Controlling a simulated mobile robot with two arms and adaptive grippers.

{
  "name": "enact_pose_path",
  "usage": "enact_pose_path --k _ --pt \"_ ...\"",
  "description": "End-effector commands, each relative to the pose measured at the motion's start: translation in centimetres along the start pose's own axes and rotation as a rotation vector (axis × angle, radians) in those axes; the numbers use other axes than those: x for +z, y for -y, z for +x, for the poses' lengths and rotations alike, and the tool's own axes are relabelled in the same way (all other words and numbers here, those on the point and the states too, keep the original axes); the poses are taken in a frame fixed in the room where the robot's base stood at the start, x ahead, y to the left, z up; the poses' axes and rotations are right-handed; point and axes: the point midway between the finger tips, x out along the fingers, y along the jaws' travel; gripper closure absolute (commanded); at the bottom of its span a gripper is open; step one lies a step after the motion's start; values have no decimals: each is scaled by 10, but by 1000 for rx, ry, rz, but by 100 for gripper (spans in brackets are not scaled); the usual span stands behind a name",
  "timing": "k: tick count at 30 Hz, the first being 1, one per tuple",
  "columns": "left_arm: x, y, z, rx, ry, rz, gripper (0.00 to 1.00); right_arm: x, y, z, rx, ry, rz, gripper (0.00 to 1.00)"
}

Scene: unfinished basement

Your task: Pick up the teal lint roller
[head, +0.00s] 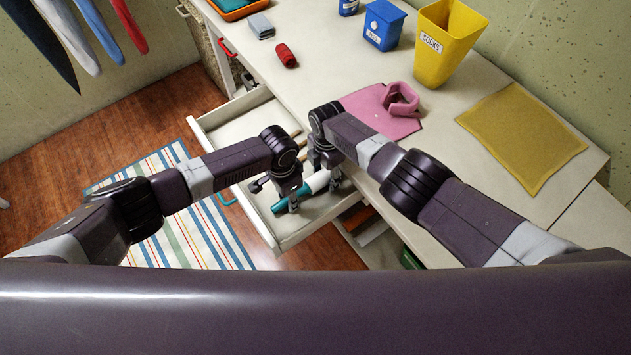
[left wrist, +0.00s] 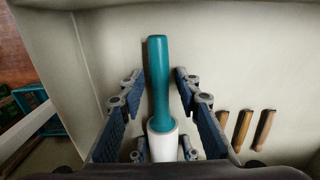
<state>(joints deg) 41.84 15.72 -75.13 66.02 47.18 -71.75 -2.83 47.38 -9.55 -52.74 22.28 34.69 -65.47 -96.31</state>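The lint roller, with its teal handle (head: 281,204) and white roll (head: 318,182), lies in the open drawer. In the left wrist view its teal handle (left wrist: 158,80) points up the picture and its white roll (left wrist: 162,146) is at the bottom. My left gripper (head: 293,202) is over the handle, its fingers open on both sides with gaps (left wrist: 160,88). My right gripper (head: 332,180) is low at the white roll; the head view does not show whether its fingers are apart. Small finger-like parts flank the roll in the left wrist view.
The drawer (head: 238,127) also holds wooden-handled items (left wrist: 254,129). The counter above carries a pink cloth (head: 372,112), a yellow bin (head: 445,45), a blue box (head: 383,25), a red roll (head: 286,55) and a mustard mat (head: 520,135). A striped rug (head: 215,232) lies on the floor.

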Motion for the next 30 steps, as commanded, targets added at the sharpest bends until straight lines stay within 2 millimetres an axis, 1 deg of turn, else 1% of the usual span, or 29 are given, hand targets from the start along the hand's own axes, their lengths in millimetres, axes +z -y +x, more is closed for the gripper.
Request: enact_pose_path --k 1,7,10,20,26,30 --pt "0 0 0 0 0 0 78 0 0 0 0 0 0 59" --pt "0 0 0 0 0 0 100 0 0 0 0 0 0 81" --pt "0 0 0 0 0 0 100 0 0 0 0 0 0 92" --pt "0 0 -3 0 0 0 100 0 0 -2 0 1 1 92" --pt "0 0 -15 0 0 0 100 1 0 -15 0 1 1 92" --pt "0 0 -28 0 0 0 100 1 0 -28 0 1 1 92"
